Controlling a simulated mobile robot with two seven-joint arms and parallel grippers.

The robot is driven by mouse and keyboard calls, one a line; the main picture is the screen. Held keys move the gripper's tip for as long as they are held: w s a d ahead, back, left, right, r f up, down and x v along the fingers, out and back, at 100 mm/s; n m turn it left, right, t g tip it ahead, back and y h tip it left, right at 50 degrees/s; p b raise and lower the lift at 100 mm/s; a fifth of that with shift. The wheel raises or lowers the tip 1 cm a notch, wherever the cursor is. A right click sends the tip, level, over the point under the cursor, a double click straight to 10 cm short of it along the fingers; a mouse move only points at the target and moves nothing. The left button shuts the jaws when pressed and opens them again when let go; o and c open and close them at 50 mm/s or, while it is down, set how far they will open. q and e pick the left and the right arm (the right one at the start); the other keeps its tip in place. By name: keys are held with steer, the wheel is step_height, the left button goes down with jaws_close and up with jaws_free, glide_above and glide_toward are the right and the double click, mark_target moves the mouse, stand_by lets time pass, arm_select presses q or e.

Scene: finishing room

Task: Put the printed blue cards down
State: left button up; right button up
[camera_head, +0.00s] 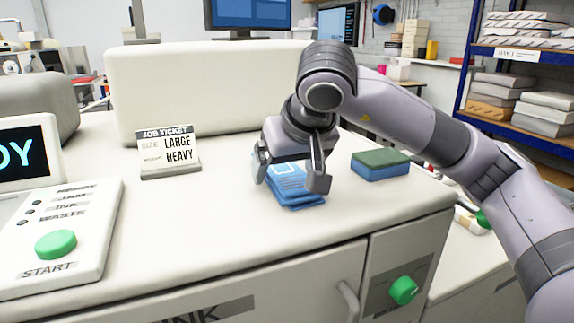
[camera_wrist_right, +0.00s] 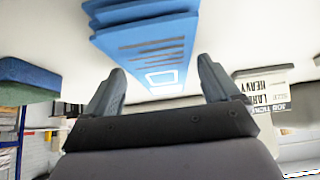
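The printed blue cards (camera_head: 297,196) lie in a slightly uneven stack on the white counter top, printed side up. They also show in the right wrist view (camera_wrist_right: 150,42), with a white square outline and dark lines on the top card. My right gripper (camera_head: 291,178) is over the back part of the stack, pointing down. Its fingers (camera_wrist_right: 160,88) are spread apart, with space between them and the cards' edges in the wrist view. The gripper hides part of the stack in the head view. My left gripper is not in view.
A green-and-blue block (camera_head: 380,165) lies right of the cards. A job ticket sign (camera_head: 168,152) reading LARGE, HEAVY stands to the left. A panel with a green START button (camera_head: 56,245) is at far left. A white machine housing (camera_head: 200,85) stands behind. The counter front-left of the cards is clear.

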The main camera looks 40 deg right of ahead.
steer(key=shift+r, duration=0.3)
steer(key=p+v, duration=0.1)
steer(key=v, duration=1)
steer(key=shift+s+r+p, duration=0.25)
steer(key=shift+s+p, duration=0.05)
steer(key=shift+p, duration=0.1)
steer(key=shift+a, duration=0.1)
